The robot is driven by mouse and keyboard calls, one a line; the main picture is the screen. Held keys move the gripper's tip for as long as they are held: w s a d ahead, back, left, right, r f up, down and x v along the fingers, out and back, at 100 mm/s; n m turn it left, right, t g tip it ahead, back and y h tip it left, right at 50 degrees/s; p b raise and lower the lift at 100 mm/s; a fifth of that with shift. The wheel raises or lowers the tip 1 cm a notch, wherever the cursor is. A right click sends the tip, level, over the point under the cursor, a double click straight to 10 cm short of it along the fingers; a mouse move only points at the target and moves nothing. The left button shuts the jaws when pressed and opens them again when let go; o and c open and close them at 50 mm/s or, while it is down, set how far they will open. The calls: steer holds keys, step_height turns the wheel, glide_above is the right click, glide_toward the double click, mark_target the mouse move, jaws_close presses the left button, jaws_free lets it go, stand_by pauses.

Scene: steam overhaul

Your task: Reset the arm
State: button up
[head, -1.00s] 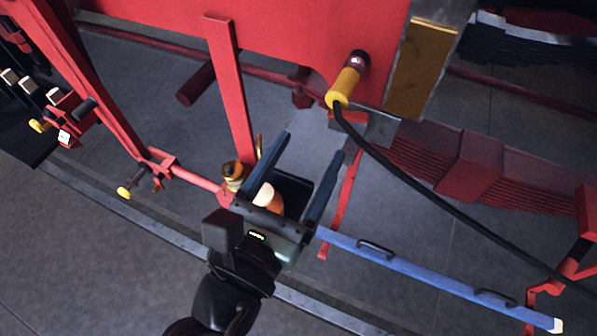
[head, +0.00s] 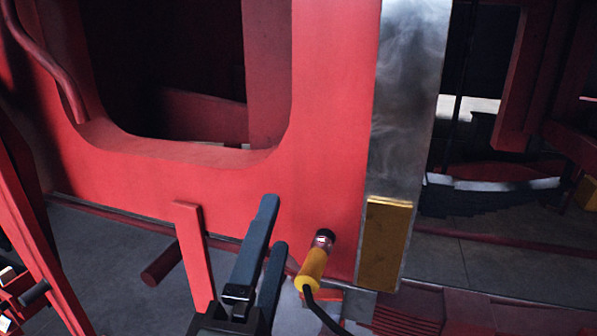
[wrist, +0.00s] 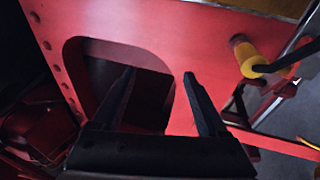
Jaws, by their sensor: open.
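My gripper (head: 265,240) is at the lower middle of the head view, its two blue-grey fingers pointing up in front of the red frame plate (head: 335,130). In the wrist view my gripper (wrist: 160,85) has its fingers spread with nothing between them. The red plate (wrist: 190,40) and its dark cut-out opening lie beyond the fingers.
A yellow cylindrical fitting (head: 313,267) with a black cable sticks out of the plate, right of my gripper; it also shows in the wrist view (wrist: 247,62). A grey metal upright (head: 408,100) with a brass-coloured block (head: 385,240) stands right. A red bar (head: 195,255) stands left.

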steer(key=s+d+r+m+t+y+b, duration=0.1)
steer(key=s+r+m+t, duration=0.1)
steer(key=r+m, duration=0.6)
steer(key=s+d+r+m+t+y+b, duration=0.1)
steer(key=s+r+m+t+y, duration=0.1)
steer(key=r+m+t, duration=0.3)
step_height(320, 180, up, 6)
steer(key=m, duration=0.3)
steer(key=shift+s+d+r+m+y+b, duration=0.15)
steer(key=shift+s+d+m+y+b, duration=0.15)
steer(key=shift+s+d+b, duration=0.1)
